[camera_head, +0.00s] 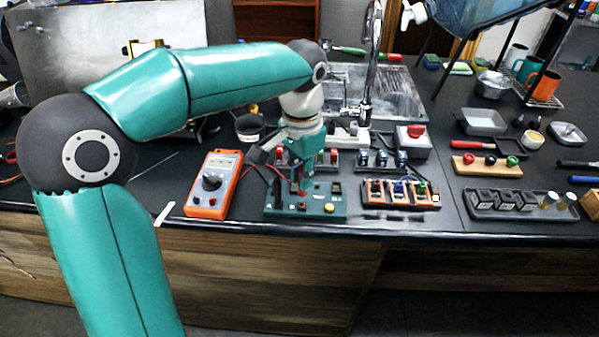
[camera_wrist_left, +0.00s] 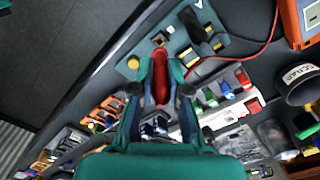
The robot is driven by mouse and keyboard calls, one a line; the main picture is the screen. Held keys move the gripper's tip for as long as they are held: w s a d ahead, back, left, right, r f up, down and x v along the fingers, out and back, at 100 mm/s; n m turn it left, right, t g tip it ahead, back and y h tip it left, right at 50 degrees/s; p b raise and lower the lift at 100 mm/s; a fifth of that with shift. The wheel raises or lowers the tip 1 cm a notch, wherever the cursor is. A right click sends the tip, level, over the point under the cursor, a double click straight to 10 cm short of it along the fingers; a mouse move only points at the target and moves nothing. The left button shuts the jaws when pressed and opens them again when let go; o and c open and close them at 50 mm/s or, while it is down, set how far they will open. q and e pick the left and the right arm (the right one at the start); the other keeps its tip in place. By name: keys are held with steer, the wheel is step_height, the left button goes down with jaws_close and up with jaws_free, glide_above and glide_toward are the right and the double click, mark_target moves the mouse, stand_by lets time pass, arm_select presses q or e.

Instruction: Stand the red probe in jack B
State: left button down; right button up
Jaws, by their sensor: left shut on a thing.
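My left gripper (camera_head: 303,172) reaches down over the green board (camera_head: 338,203) at the front of the bench. It is shut on the red probe, which shows in the left wrist view (camera_wrist_left: 160,78) between the two fingers, pointing toward the board (camera_wrist_left: 137,47). A round brass-rimmed jack (camera_wrist_left: 160,38) shows just beyond the probe's tip. I cannot read its letter, or tell whether the tip is in the jack or above it. A yellow button (camera_head: 329,208) is on the board near its front right corner. My right gripper is not in view.
An orange multimeter (camera_head: 213,185) lies left of the board, with leads running toward it. A tray of orange modules (camera_head: 400,194) lies to the right. Racks of coloured parts stand close behind the board. A dark cup (camera_head: 249,127) labelled scrap (camera_wrist_left: 300,84) stands farther back.

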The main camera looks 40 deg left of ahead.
mark_target(301, 193)
arm_select(q)
step_height(301, 193, down, 2)
steer(key=shift+f+b, duration=0.15)
steer(key=shift+b, duration=0.6)
steer(key=shift+r, duration=0.2)
steer(key=shift+f, duration=0.8)
stand_by(1.7)
steer(key=c, duration=1.1)
jaws_free()
step_height(301, 193, up, 12)
steer(key=shift+f, duration=0.1)
